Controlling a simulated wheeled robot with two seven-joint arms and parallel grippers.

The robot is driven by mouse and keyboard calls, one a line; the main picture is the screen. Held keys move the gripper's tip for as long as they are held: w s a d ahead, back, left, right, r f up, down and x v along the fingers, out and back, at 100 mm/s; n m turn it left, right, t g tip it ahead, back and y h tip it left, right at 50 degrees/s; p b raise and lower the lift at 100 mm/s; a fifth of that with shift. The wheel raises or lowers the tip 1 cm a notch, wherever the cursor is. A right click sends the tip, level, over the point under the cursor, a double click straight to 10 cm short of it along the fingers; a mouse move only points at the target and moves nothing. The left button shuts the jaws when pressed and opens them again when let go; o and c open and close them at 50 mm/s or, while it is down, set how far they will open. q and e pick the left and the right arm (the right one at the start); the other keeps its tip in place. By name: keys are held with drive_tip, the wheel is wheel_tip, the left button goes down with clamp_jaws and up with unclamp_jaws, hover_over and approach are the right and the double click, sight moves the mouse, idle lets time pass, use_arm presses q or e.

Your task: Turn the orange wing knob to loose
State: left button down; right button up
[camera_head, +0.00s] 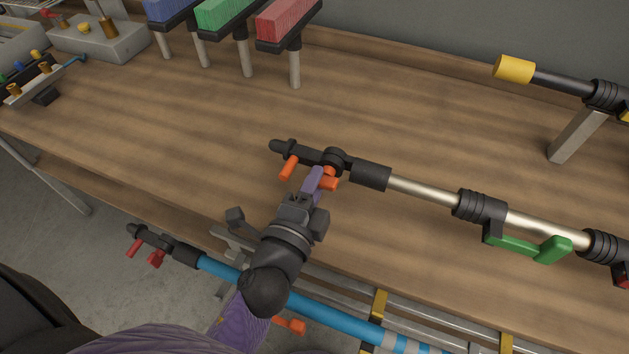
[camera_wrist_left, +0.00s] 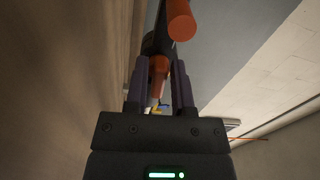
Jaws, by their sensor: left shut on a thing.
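The orange wing knob (camera_head: 329,183) sits on the black clamp at the left part of a metal pole on the workbench. My left gripper (camera_head: 315,182) reaches up to it from below, its purple fingers partly covering the knob. In the left wrist view the gripper (camera_wrist_left: 160,85) is shut on an orange wing of the knob (camera_wrist_left: 159,66), with one finger on each side. A second orange piece (camera_head: 288,167) stands on the same black end, further left; an orange cylinder also shows near the top of the wrist view. My right gripper is not in view.
A green lever (camera_head: 530,247) sits along the pole to the right. A yellow-tipped rod (camera_head: 513,69) stands on a post at the back right. Blue, green and red blocks (camera_head: 286,22) stand on posts behind. A blue pole (camera_head: 340,316) lies near the front edge. The bench middle is clear.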

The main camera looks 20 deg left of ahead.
use_arm(q)
drive_tip(key=shift+f+n, duration=0.1)
drive_tip(key=shift+n, duration=0.4)
drive_tip(key=c, duration=0.6)
unclamp_jaws()
drive_tip(key=shift+c, duration=0.2)
